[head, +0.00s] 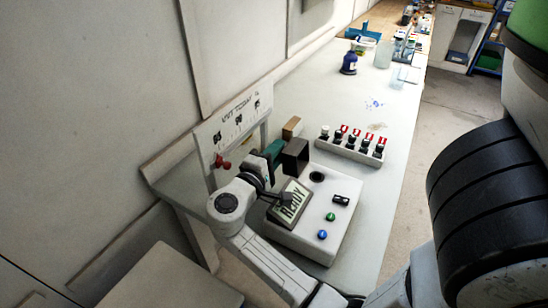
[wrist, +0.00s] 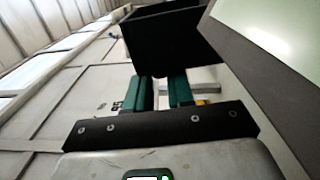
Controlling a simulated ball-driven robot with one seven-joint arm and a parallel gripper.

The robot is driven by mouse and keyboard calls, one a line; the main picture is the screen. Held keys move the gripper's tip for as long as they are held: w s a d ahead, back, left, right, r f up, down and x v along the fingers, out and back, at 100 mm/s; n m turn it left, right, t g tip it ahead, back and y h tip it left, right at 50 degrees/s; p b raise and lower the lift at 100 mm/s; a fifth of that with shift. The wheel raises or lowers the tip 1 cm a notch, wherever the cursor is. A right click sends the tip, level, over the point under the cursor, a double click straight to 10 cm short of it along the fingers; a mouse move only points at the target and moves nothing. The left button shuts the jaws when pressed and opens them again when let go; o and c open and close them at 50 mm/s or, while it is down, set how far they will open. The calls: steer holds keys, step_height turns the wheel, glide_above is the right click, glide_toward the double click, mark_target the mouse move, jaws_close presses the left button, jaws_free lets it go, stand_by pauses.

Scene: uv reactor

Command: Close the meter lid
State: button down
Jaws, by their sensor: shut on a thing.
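The meter (head: 291,240) is a pale box on the bench with a tilted READY display (head: 289,203). It has a green button, a blue button and a dark round well (head: 317,177) that is uncovered. The meter lid (head: 295,155), a dark hollow box, stands raised at the well's back left. It fills the top middle of the wrist view (wrist: 165,40). My gripper (head: 274,151) has green fingers against the lid's left side. In the wrist view the fingers (wrist: 160,88) stand a little apart and reach the lid's edge. The exact contact is partly hidden behind the lid.
A panel with a red knob (head: 222,162) stands behind my arm by the wall. A tan block (head: 292,127) is behind the lid. The bench beyond is mostly clear up to a blue bottle (head: 349,63).

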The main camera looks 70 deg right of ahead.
mark_target(296, 153)
steer(key=s+m+b, duration=0.1)
steer(key=s+r+m+b, duration=0.1)
steer(key=m, duration=0.1)
steer(key=s+r+m+b, duration=0.1)
steer(key=m+b, duration=0.1)
steer(key=shift+a, duration=0.4)
steer(key=shift+s+a+r+m+b, duration=0.1)
steer(key=shift+s+r+m+b, duration=0.25)
steer(key=shift+s+b, duration=0.25)
steer(key=shift+s+a+r+m+b, duration=0.15)
steer(key=shift+s+m+b, duration=0.15)
steer(key=shift+s+m, duration=0.3)
steer(key=shift+w, duration=0.1)
steer(key=c, duration=1)
jaws_free()
steer(key=b+v, duration=0.1)
steer(key=v, duration=1)
steer(key=shift+b, duration=0.35)
